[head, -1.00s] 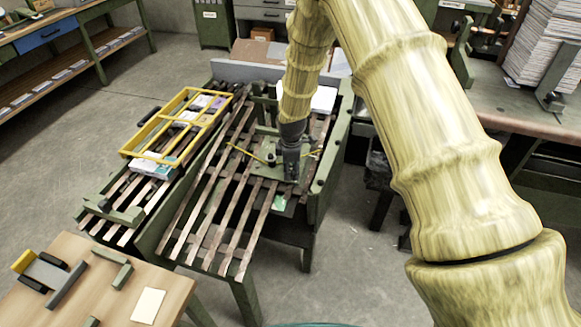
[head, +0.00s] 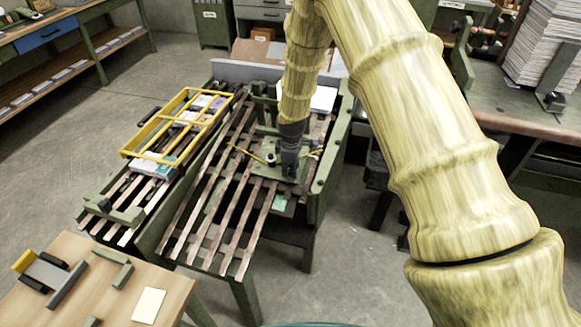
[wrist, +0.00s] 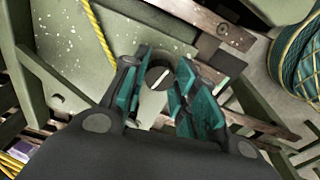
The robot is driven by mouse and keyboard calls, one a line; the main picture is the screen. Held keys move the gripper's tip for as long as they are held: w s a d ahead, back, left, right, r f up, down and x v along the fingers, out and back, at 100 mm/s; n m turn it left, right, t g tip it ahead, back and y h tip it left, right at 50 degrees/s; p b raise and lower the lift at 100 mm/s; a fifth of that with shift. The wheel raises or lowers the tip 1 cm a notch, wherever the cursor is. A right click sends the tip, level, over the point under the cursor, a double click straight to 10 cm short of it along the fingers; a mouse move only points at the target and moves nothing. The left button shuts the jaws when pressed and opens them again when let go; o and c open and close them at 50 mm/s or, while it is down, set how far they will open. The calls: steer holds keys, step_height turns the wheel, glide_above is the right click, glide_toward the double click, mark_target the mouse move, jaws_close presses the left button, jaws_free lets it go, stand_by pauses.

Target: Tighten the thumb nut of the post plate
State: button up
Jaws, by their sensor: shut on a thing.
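The post plate (wrist: 70,45) is a pale green plate with white specks, on the slatted bench in the middle of the head view, where it also shows (head: 258,171). The thumb nut (wrist: 158,73) is a dark round ring between my fingertips in the wrist view. My gripper (wrist: 158,85) points down with teal-padded fingers on either side of the nut and is shut on it. In the head view my gripper (head: 289,176) stands over the plate's right part and hides the nut there.
A yellow frame (head: 160,158) lies over packets left of the slatted bench (head: 237,245). A yellow cord (wrist: 98,35) runs close to my fingers. The bench's green side rail (head: 328,160) stands close on the right. A wooden table (head: 105,300) is at front left.

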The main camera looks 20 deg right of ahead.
steer(key=m, duration=0.4)
steer(key=shift+m, duration=0.3)
steer(key=m, duration=0.3)
steer(key=shift+m, duration=0.4)
steer(key=m, duration=0.3)
steer(key=shift+h, duration=0.3)
steer(key=shift+m+p, duration=0.3)
steer(key=shift+m, duration=1.7)
steer(key=o, duration=1)
steer(key=shift+a, duration=0.1)
steer(key=r, duration=0.4)
steer(key=s+a+r, duration=0.1)
steer(key=r, duration=0.2)
steer(key=s+r, duration=0.1)
steer(key=r, duration=0.3)
steer(key=shift+s+a+r, duration=0.15)
steer(key=shift+s+r, duration=0.1)
steer(key=shift+r, duration=0.1)
